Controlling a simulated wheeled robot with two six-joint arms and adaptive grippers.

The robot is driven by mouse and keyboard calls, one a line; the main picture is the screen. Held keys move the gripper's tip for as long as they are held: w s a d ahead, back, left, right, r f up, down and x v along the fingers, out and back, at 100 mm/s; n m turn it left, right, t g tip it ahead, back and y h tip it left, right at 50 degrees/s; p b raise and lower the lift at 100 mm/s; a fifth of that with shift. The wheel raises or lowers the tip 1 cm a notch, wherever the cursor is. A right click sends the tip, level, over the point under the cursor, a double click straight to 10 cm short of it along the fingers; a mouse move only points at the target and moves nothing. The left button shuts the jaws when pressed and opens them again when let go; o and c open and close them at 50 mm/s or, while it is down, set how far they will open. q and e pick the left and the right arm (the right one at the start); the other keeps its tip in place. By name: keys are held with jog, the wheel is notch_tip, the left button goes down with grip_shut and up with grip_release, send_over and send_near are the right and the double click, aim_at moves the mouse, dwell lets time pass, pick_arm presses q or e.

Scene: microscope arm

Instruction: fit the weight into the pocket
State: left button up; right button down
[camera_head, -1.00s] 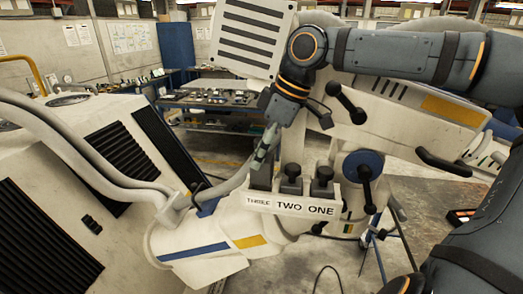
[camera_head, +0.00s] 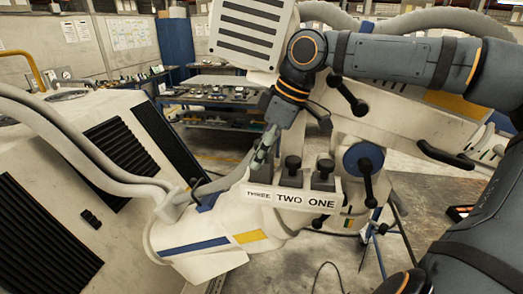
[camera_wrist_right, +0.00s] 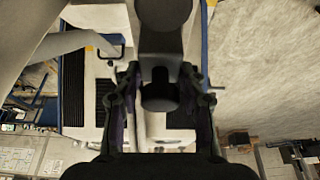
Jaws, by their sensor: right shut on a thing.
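My right gripper (camera_head: 262,150) points down over the left end of a white rack on the pale arm. It also shows in the right wrist view (camera_wrist_right: 158,92), its fingers shut on both sides of a dark round-topped weight (camera_wrist_right: 158,78). In the head view that weight is mostly hidden by the gripper, so I cannot tell how deep it sits. The rack's label strip (camera_head: 258,194) reads THREE, TWO, ONE; the gripper is above THREE. Two other dark knobbed weights stand upright above TWO (camera_head: 291,173) and ONE (camera_head: 324,175). My left gripper is not in view.
A pale vented cabinet (camera_head: 75,170) with thick grey tubes stands at left. A blue disc with a black handle (camera_head: 364,160) is right of the rack. Another black handle (camera_head: 347,95) is near my right arm. A bench with parts (camera_head: 215,92) stands behind.

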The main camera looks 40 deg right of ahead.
jog(key=shift+f+b, duration=0.9)
jog(key=shift+f, duration=0.7)
jog(key=c, duration=1)
grip_release()
jog(key=o, duration=0.3)
jog(key=shift+s+a, duration=0.1)
jog(key=shift+d+r, duration=0.2)
jog(key=shift+r, duration=0.15)
jog(key=v, duration=1.1)
jog(key=shift+s, duration=0.15)
jog(key=shift+r, duration=0.1)
